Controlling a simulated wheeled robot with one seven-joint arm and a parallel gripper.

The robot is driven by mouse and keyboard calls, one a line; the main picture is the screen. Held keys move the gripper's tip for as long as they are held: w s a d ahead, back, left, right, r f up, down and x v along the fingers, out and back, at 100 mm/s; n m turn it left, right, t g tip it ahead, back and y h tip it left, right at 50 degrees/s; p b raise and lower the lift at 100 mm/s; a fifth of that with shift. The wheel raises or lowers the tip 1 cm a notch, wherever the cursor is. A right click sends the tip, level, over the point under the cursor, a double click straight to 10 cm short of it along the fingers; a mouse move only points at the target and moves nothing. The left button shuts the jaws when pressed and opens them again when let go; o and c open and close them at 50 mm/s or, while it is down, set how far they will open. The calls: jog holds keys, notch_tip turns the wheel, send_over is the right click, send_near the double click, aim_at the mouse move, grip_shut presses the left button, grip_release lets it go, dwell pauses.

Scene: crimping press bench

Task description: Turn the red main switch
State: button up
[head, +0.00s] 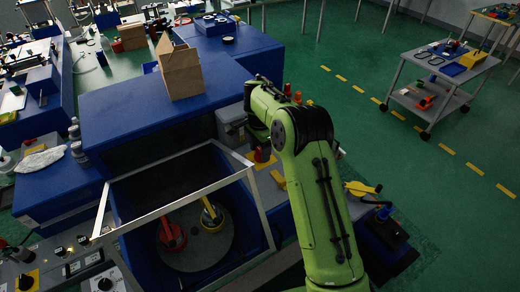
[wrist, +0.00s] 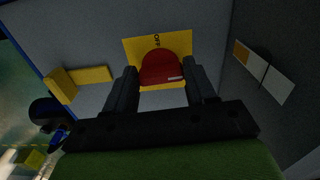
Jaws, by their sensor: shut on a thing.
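The red main switch (wrist: 161,62) shows in the wrist view as a rounded red knob on a yellow plate (wrist: 135,46) fixed to a grey panel. In the head view my green arm reaches to the grey box beside the blue machine, and I cannot clearly make out the fingers there.
In the wrist view a yellow angled part (wrist: 85,76) is left of the plate and a pale label (wrist: 263,72) is right. In the head view a cardboard box (head: 179,70) stands on the blue machine (head: 130,105). A yellow lever (head: 362,188) is right of my arm.

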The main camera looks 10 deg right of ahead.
jog(key=shift+w+r+m, duration=0.1)
jog(key=shift+m, duration=0.3)
jog(key=o, duration=1)
jog(key=shift+o, duration=0.2)
notch_tip(320, 180, up, 16)
jog(key=p, duration=0.3)
